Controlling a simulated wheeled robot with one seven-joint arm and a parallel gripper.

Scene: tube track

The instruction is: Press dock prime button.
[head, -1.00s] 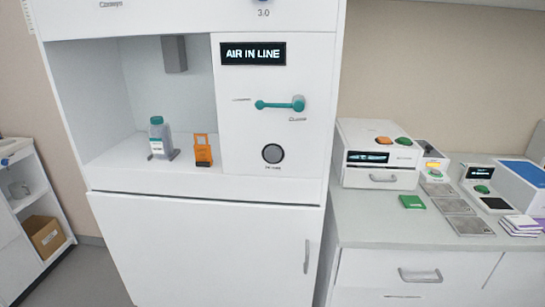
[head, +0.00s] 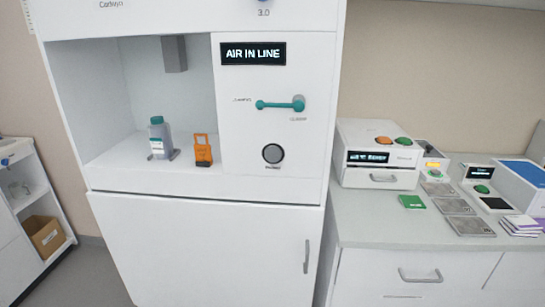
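The dock is a white cabinet with a front panel (head: 230,130) on its right side. A round dark grey button (head: 272,153) with a light rim sits low on the panel; the small label under it is blurred. A black display (head: 253,54) above reads "AIR IN LINE". A teal lever (head: 280,105) between them lies level, with its pivot at the right. In the open bay at left stand a grey bottle with a teal cap (head: 157,138) and an orange clip-like piece (head: 203,150). My gripper is not in view.
A white counter (head: 370,220) at right holds a white device (head: 376,155) with orange and green buttons, a green card (head: 412,202), grey plates and other small devices. A shelf with a cardboard box (head: 45,236) stands at far left. The space before the panel is clear.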

